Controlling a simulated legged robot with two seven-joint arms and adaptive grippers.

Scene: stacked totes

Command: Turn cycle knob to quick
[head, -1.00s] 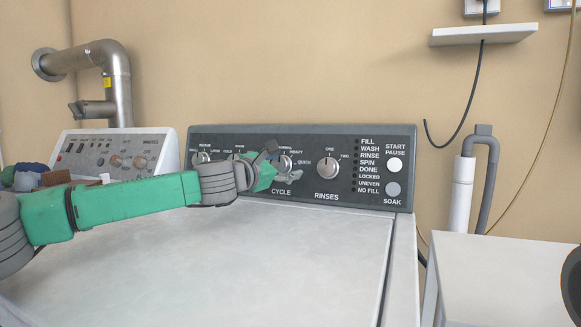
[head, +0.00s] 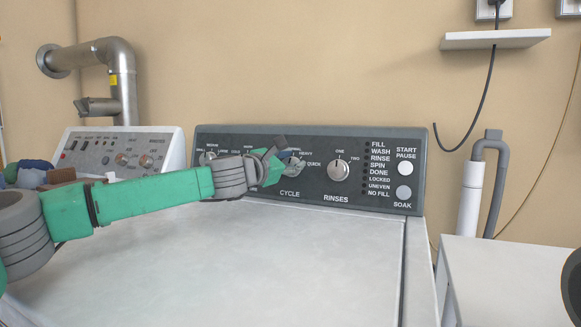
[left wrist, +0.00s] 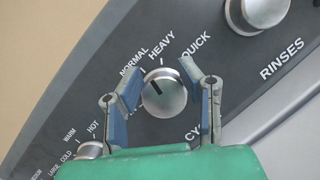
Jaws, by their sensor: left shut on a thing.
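The silver cycle knob (left wrist: 163,98) sits on the dark washer panel, seen in the left wrist view between my two fingers. Its dark pointer mark leans to the upper left, toward the NORMAL label (left wrist: 133,66). The HEAVY label and the QUICK label (left wrist: 196,47) lie further clockwise around it. My left gripper (left wrist: 160,74) is shut on the knob, one finger at each side. In the head view my left gripper (head: 287,157) is at the panel above the word CYCLE and covers much of the knob. My right gripper is not in view.
The rinses knob (head: 338,171) is right of the cycle knob, then indicator labels and the start button (head: 406,168). Other knobs, such as one (head: 208,157) at left, are near my arm.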

